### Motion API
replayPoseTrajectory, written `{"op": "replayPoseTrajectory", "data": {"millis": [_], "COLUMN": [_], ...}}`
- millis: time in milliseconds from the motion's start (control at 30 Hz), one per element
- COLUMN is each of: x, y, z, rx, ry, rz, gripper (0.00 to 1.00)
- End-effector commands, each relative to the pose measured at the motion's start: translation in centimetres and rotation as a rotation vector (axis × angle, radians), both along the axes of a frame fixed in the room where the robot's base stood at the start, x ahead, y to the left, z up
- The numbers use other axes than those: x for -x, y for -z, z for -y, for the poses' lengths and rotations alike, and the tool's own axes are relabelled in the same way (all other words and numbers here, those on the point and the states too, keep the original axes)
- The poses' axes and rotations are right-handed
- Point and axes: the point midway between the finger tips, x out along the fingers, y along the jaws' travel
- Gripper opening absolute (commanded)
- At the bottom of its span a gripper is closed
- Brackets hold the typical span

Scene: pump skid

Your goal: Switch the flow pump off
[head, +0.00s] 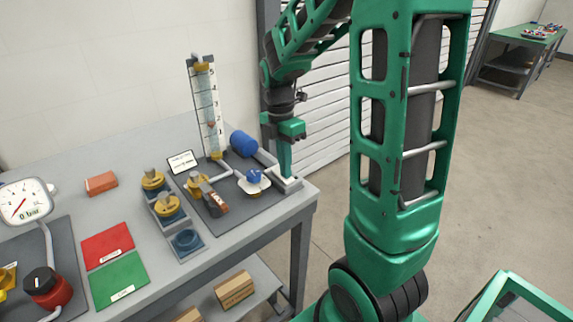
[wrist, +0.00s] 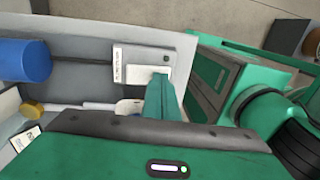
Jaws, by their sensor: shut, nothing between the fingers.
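The flow pump's blue motor (head: 243,143) lies at the back right of the bench in the head view, and at the left of the wrist view (wrist: 22,60). A small white switch box (head: 291,186) sits near the bench's right corner. In the wrist view the box (wrist: 128,54) has a printed label, a pale rocker or plate, and a small dark dot. My gripper (head: 285,172) points down over this box, shut and empty. In the wrist view its green fingertips (wrist: 160,80) overlap the box's lower edge; I cannot tell whether they touch it. The fingers hide part of the box.
A blue-handled valve (head: 253,177) is left of my gripper. Brass valves (head: 168,207), red (head: 107,246) and green (head: 119,280) mats, and a gauge (head: 24,201) lie further left.

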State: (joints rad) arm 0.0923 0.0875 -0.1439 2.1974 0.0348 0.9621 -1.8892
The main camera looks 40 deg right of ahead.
Motion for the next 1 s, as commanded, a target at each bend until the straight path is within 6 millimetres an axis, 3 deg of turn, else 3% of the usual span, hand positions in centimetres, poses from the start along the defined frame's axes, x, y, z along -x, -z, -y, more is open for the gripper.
{"op": "replayPoseTrajectory", "data": {"millis": [1000], "x": [-1.6], "y": [-0.5], "z": [-0.3], "rx": [0.001], "ry": [-0.003], "rz": [-0.001], "gripper": [0.0]}}
